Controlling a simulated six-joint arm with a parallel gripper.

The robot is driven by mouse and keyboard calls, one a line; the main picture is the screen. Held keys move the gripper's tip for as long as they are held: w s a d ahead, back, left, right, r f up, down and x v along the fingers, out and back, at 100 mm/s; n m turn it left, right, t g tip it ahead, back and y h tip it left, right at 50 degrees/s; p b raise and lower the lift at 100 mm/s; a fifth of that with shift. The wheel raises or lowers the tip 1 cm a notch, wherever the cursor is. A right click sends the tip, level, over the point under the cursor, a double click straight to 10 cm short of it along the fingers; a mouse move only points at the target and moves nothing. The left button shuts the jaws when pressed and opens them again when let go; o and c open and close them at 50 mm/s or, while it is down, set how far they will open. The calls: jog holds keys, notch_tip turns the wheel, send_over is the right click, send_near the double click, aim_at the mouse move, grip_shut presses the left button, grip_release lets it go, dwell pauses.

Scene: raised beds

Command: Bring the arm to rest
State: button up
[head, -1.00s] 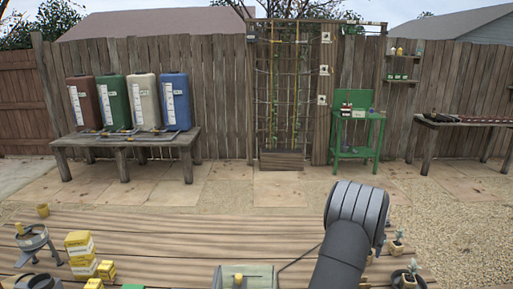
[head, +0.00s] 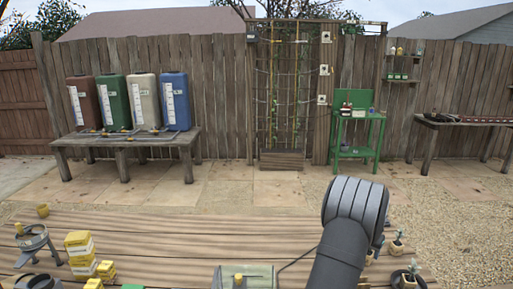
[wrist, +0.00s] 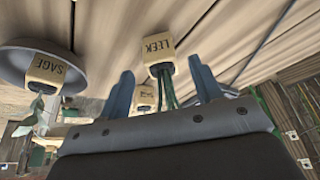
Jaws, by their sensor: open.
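My gripper (wrist: 161,65) shows in the wrist view with its two blue-grey fingers apart and nothing gripped between them. A tan pot labelled LEEK (wrist: 158,50), with green stems, appears upside down in the gap between the fingertips; it looks beyond them, but the distance is hard to tell. A pot labelled SAGE (wrist: 58,70) sits over a grey dish (wrist: 30,62) to the left. Another labelled pot (wrist: 145,96) shows smaller between the fingers. In the head view my arm rises at the bottom right of centre; my gripper is out of that picture.
Potted seedlings (head: 398,243) stand at the right end of the wooden deck (head: 180,226). Yellow boxes (head: 79,244) and a metal stand (head: 34,240) are at the left. A pale green box (head: 262,272) is at the front centre. The deck's middle is clear.

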jog(key=v, duration=0.7)
jog(key=x, duration=1.1)
jog(key=shift+f, duration=0.1)
jog(key=shift+w+d, duration=0.1)
jog(key=shift+w, duration=0.05)
notch_tip(320, 180, up, 4)
jog(key=shift+f, duration=0.1)
jog(key=s+d+r, duration=0.5)
jog(key=s+r, duration=0.2)
jog(key=s, duration=0.3)
jog(key=w+a+n, duration=0.1)
jog(key=w+a, duration=0.5)
jog(key=a, duration=0.3)
jog(key=w+a+n+y, duration=0.1)
jog(key=w+a, duration=0.4)
jog(key=a, duration=0.3)
jog(key=w+a+n, duration=0.1)
jog(key=w+a, duration=0.5)
jog(key=a, duration=0.3)
jog(key=w+a+n, duration=0.2)
jog(key=a, duration=1.4)
jog(key=w+a+n+t+y, duration=0.1)
jog(key=w+a, duration=0.1)
jog(key=a, duration=1.5)
jog(key=shift+w+f+n, duration=0.15)
jog(key=shift+w+n, duration=0.05)
jog(key=shift+n, duration=0.2)
jog(key=shift+d, duration=0.1)
